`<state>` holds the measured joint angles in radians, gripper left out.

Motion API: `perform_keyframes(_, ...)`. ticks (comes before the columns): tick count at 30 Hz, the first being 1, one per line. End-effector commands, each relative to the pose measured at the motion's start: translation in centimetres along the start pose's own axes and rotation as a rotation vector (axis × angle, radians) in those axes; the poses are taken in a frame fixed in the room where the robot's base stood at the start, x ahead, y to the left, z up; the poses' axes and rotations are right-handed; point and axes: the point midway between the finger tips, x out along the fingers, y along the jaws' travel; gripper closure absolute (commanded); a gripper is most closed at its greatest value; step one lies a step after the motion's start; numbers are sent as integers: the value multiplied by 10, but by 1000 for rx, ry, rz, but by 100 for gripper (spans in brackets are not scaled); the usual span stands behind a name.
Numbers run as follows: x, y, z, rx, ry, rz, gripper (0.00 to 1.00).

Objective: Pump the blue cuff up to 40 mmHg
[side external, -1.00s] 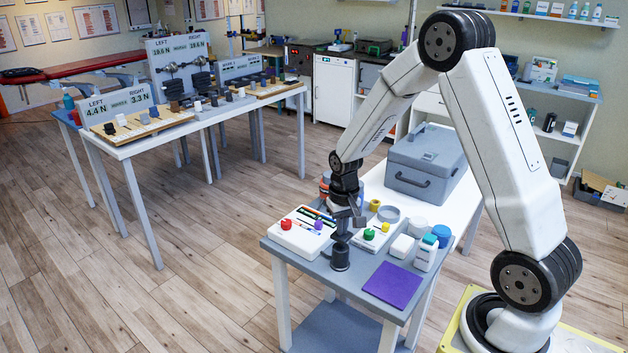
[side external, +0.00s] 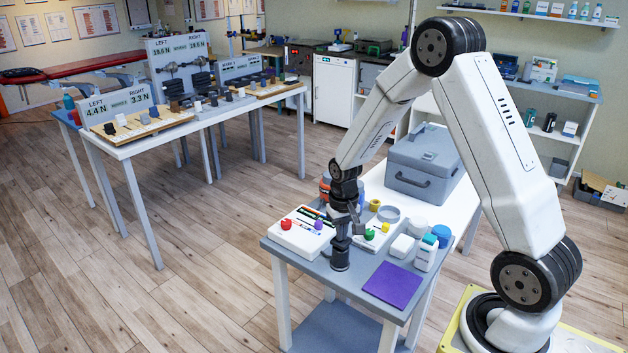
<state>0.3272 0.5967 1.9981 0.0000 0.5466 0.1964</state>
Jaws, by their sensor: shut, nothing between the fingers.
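My gripper (side external: 342,238) points straight down at the front of the near table, its fingers shut. It is directly over a short dark grey cylinder (side external: 340,259), which looks like a pump; its tip appears to meet the cylinder's top, but contact is too small to be sure of. A white box (side external: 292,240) with a red knob (side external: 286,224), a purple knob (side external: 319,224) and coloured bars is left of the gripper. A second white box (side external: 373,243) with a green knob (side external: 368,234) is to the right. A blue-and-orange rolled thing shows partly behind my wrist; I cannot tell whether it is the cuff. No pressure reading is legible.
A purple pad (side external: 393,285) lies at the front right. White containers (side external: 402,246) and a blue-lidded jar (side external: 441,234) stand right of the gripper. A large grey case (side external: 425,165) fills the back. The table's front edge is close to the cylinder.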

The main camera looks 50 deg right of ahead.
Motion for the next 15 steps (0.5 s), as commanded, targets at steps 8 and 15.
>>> perform_keyframes(8, -10, 0, 0, 0, 1, 0, 100)
perform_keyframes(15, -21, 0, 0, 0, 1, 0, 100)
